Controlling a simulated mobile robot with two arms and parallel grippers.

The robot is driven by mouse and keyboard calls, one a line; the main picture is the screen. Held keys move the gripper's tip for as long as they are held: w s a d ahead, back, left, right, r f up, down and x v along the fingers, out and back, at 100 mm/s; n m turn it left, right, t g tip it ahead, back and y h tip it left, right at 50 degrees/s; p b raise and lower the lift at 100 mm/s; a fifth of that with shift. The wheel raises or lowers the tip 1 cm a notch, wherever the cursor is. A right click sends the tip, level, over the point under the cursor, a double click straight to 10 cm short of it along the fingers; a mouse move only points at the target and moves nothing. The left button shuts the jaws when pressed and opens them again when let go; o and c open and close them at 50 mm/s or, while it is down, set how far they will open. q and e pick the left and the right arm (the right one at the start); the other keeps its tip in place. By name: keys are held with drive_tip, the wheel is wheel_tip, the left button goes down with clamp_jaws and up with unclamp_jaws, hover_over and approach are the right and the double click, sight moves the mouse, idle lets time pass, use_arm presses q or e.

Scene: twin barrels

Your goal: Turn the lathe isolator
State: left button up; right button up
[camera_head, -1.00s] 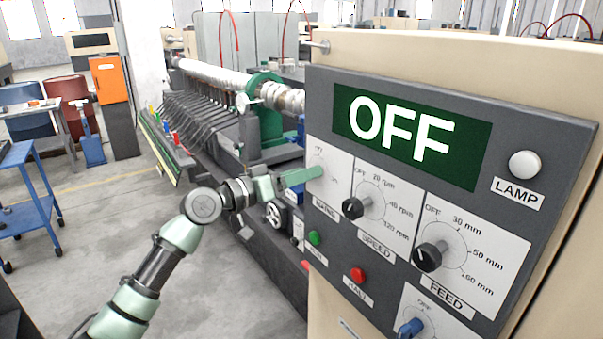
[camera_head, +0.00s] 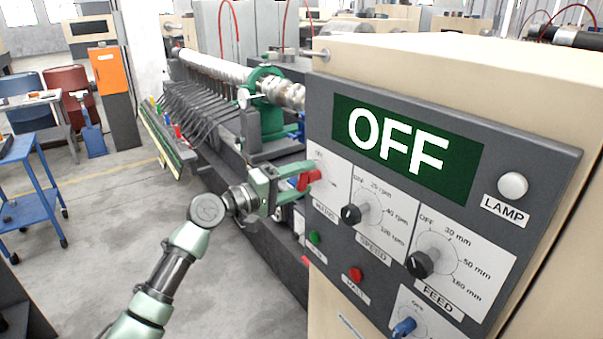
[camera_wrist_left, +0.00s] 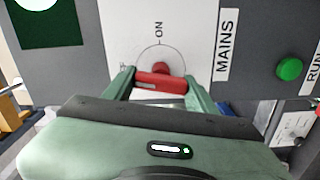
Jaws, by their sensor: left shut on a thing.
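The mains isolator has a red handle (camera_head: 309,178) on a white plate at the left of the grey control panel (camera_head: 445,130). In the left wrist view the handle (camera_wrist_left: 161,80) lies crosswise between my fingers, below the "ON" mark. My left gripper (camera_head: 290,184) is shut on this handle, one green finger at each end. The dial's other mark is hidden or too small to read. The green display (camera_head: 400,138) reads "OFF". My right gripper is not in view.
The speed knob (camera_head: 351,214) and feed knob (camera_head: 419,264) sit right of the isolator. A green button (camera_head: 315,237) and a red button (camera_head: 356,273) are below. The lathe bed runs behind my gripper. A blue trolley (camera_head: 30,190) stands at the left.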

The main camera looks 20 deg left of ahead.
sight(297, 183)
use_arm(q)
drive_tip(key=shift+n+p, duration=0.6)
drive_tip(key=shift+n, duration=0.5)
drive_tip(key=o, duration=1.4)
drive_tip(key=shift+c, duration=0.2)
drive_tip(key=shift+f, duration=0.1)
drive_tip(key=b+v, duration=0.1)
drive_tip(key=v, duration=0.2)
drive_tip(key=b+v, duration=0.2)
drive_tip(key=v, duration=0.1)
drive_tip(key=shift+s+a+f, duration=0.2)
drive_tip(key=shift+s+a, duration=0.05)
drive_tip(key=shift+a, duration=0.05)
drive_tip(key=shift+s+a+r, duration=0.2)
drive_tip(key=shift+s+a, duration=0.1)
drive_tip(key=shift+s, duration=0.15)
